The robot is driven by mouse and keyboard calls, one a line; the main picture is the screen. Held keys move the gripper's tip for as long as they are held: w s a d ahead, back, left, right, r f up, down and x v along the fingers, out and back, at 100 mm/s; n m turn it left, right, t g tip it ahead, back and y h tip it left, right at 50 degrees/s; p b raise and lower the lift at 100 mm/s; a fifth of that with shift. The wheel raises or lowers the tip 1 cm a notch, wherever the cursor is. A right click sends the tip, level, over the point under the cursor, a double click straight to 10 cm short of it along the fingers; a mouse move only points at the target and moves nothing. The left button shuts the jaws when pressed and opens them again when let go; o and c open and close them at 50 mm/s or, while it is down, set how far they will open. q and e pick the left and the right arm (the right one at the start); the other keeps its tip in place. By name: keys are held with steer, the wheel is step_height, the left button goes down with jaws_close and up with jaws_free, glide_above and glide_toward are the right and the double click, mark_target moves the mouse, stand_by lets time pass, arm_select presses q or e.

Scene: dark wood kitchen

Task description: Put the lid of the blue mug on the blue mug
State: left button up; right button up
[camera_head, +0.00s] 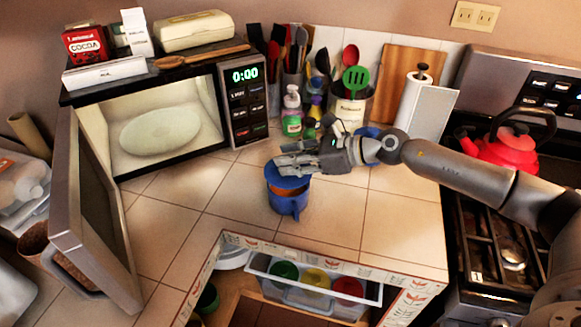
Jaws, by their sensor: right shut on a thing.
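The blue mug (286,206) stands upright on the tiled counter, in front of the microwave's right side. Its orange-brown inside shows through a gap under the blue lid (288,181). The lid is over the mug's mouth, slightly raised at the front; whether it touches the rim at the back is hidden. My right gripper (284,167) reaches in from the right and is shut on the lid, just above the mug. The fingers hide part of the lid. My left gripper is not in view.
The open microwave (160,125) stands at the back left, its door (88,215) swung toward the front. A soap bottle (291,112) and utensil holders stand behind my gripper. An open drawer (312,287) with colored cups is in front. A red kettle (508,145) sits on the stove at right.

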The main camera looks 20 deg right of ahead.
steer(key=shift+w+f, duration=0.2)
steer(key=shift+f, duration=0.05)
step_height(320, 180, down, 2)
steer(key=shift+f+p, duration=0.15)
steer(key=shift+p, duration=0.2)
steer(key=shift+f, duration=0.45)
steer(key=shift+f, duration=0.1)
steer(key=o, duration=1)
